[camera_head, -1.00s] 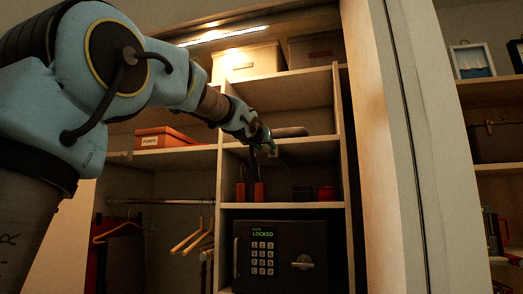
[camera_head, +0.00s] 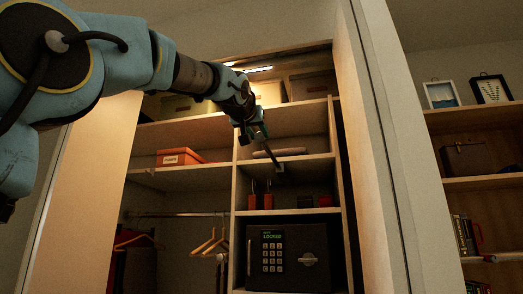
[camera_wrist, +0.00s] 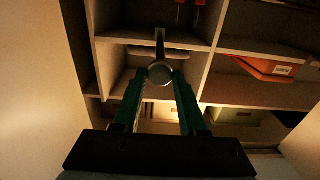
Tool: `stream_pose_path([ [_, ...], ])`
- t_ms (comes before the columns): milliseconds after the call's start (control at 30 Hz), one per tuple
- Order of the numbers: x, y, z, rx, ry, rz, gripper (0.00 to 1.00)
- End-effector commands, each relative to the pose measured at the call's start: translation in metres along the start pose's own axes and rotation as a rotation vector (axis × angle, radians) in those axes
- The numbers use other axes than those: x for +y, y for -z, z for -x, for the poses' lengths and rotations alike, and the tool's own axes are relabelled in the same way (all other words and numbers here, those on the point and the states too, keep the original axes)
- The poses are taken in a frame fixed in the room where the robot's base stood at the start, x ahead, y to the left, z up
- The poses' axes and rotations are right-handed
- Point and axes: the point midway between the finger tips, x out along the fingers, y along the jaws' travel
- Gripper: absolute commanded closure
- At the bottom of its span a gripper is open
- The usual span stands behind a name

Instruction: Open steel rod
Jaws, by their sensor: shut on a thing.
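My gripper (camera_head: 258,132) is in front of the middle column of shelves, in the upper part of the closet. In the wrist view its two green fingers (camera_wrist: 160,84) are closed around the rounded end of a steel rod (camera_wrist: 160,45). In the head view the thin dark rod (camera_head: 271,156) runs from the fingers down and to the right, towards the front edge of a shelf. How its far end is fixed cannot be told.
A rounded grey item (camera_head: 287,152) lies on the shelf behind the rod. An orange box (camera_head: 178,157) stands on the left shelf. A dark safe (camera_head: 288,257) with a lit keypad stands below. Coat hangers (camera_head: 207,242) hang lower left. A closet side panel (camera_head: 365,150) stands at right.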

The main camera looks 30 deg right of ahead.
Motion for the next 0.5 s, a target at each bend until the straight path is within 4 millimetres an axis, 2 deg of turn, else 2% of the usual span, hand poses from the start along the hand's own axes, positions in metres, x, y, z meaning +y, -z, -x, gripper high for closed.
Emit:
stream_pose_path([
  [200, 0.0, -0.0008, 0.0141, -0.001, 0.0, 0.001, 1.0],
  [500, -0.0001, 0.0001, 0.015, -0.002, 0.0, 0.001, 1.0],
])
